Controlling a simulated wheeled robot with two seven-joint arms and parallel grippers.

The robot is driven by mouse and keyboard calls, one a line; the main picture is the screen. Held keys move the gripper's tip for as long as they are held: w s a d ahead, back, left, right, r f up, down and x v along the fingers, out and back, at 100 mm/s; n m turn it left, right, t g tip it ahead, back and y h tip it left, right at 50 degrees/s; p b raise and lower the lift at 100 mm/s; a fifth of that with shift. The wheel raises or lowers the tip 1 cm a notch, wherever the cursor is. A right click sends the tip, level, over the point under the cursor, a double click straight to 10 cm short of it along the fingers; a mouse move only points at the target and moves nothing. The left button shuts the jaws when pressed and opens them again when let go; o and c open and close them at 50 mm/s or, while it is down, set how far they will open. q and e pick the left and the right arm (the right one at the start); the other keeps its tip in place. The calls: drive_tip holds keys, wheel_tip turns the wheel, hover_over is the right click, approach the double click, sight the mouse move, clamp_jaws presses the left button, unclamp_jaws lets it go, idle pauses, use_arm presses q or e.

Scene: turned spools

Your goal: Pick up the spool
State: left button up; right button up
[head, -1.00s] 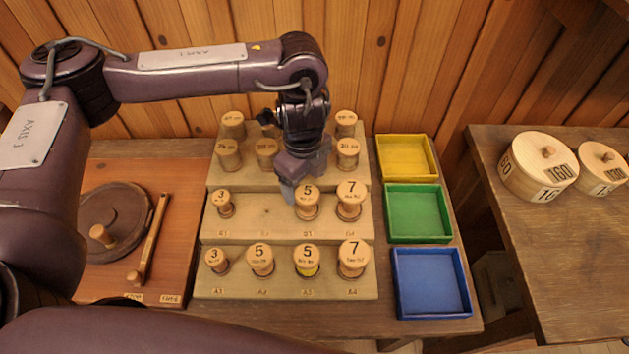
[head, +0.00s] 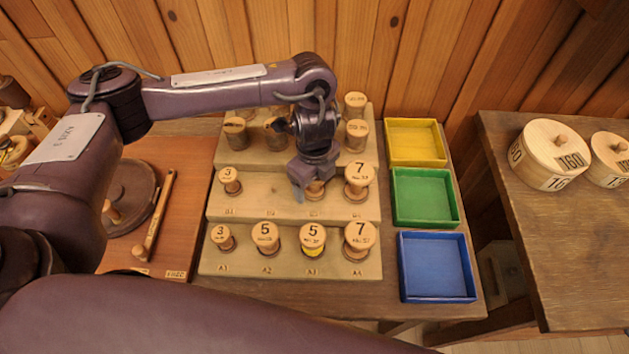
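Turned wooden spools with numbered tops stand on a stepped wooden rack. In the middle row are a 3 spool (head: 230,180), a spool mostly hidden under my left gripper (head: 314,190), and a 7 spool (head: 358,180). The front row has a 3 spool (head: 222,238), a 5 spool (head: 265,236), a 5 spool with yellow showing low on it (head: 312,238) and a 7 spool (head: 359,240). My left gripper (head: 306,186) points down at the half-hidden middle-row spool; its grip and any contact are unclear. My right gripper is out of view.
Yellow (head: 415,142), green (head: 425,197) and blue (head: 436,267) trays look empty, right of the rack (head: 290,266). More spools stand on the back step, partly behind my arm. Round wooden boxes (head: 551,155) sit on the right table (head: 560,250).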

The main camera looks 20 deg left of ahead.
use_arm(q)
drive_tip(key=c, duration=1)
drive_tip(key=shift+o, duration=0.2)
